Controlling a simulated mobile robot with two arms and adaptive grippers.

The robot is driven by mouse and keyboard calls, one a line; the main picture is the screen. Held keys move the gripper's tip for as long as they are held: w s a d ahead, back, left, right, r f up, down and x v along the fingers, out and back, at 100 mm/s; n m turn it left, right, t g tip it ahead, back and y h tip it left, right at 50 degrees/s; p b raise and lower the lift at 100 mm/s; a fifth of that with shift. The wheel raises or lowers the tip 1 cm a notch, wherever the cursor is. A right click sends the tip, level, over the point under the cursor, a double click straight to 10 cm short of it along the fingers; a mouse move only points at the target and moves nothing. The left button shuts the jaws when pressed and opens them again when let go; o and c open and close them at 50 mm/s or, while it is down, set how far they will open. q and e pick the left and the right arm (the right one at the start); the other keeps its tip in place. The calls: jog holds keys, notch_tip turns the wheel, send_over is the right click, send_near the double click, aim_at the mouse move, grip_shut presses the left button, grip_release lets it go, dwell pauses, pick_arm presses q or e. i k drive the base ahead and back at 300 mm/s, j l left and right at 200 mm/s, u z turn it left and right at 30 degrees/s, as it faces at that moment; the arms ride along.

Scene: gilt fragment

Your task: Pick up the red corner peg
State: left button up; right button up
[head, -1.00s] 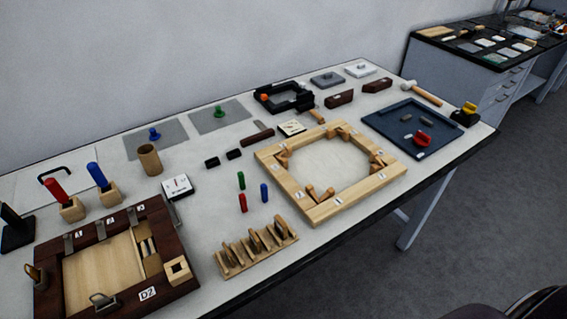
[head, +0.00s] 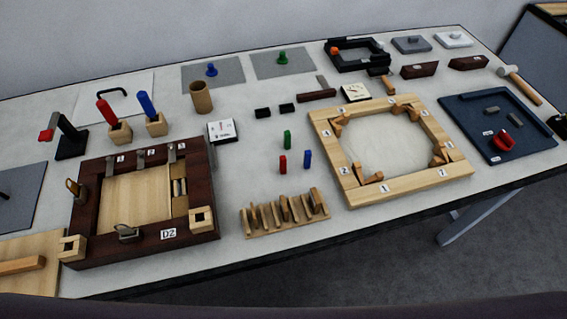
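A small red peg (head: 283,162) stands on the pale table in the middle of the view. A small green peg (head: 287,140) is just behind it, and a small blue peg (head: 307,159) is close on its right. The three pegs are apart from each other. Neither of my grippers shows in the head view.
A light wooden frame (head: 355,180) lies right of the pegs, and a slotted wooden rack (head: 262,231) holding several pieces is in front. A dark wooden frame (head: 110,247) is at left. Red-handled (head: 105,112) and blue-handled (head: 147,104) tools stand in wooden blocks. Bare table surrounds the pegs.

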aim_at(282, 158)
jog(key=k+j+z, duration=0.15)
jog(key=k+j, duration=1)
